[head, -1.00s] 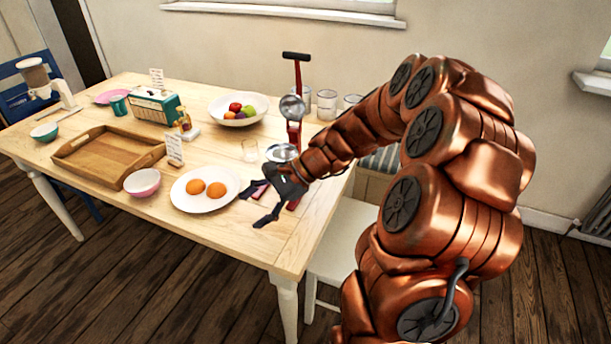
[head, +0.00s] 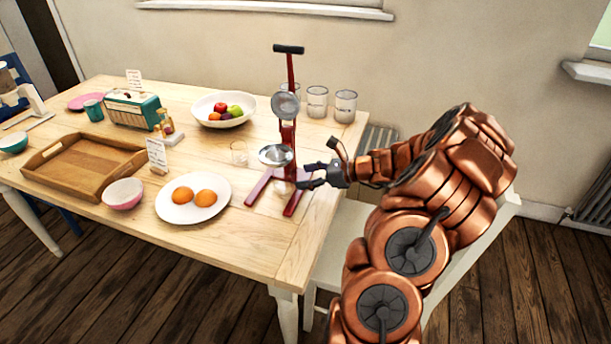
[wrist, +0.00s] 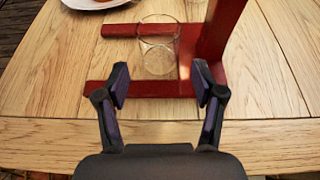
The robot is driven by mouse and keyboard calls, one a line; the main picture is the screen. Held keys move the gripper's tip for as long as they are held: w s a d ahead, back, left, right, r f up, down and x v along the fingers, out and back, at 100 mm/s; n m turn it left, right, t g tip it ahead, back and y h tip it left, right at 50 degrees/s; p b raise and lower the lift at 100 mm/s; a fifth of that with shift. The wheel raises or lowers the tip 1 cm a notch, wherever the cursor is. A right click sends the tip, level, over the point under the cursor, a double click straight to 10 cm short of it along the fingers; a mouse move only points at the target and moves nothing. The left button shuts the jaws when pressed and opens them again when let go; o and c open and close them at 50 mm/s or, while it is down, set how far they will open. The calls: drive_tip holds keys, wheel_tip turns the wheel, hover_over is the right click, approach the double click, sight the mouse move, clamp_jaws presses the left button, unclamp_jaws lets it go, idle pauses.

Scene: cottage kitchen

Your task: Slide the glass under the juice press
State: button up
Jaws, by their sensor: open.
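The juice press (head: 290,140) stands upright near the table's right end, red with a black handle and a metal cup. A clear glass (wrist: 158,47) stands between its red feet (wrist: 140,89) in the wrist view, beside the upright. In the head view this glass (head: 284,187) shows faintly below the cup, partly hidden. My gripper (head: 303,179) is at the right of the press, low over the table edge. Its open fingers (wrist: 160,83) point at the glass, which is just beyond the fingertips and not between them.
A white plate (head: 170,213) with two orange pieces lies front left. Jars (head: 317,102) stand behind the press. A white chair (head: 345,235) is below my arm. The table's front right corner is clear.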

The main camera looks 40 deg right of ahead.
sight(283, 179)
drive_tip(key=shift+x, duration=3.9)
drive_tip(key=shift+a, duration=0.1)
drive_tip(key=c, duration=1)
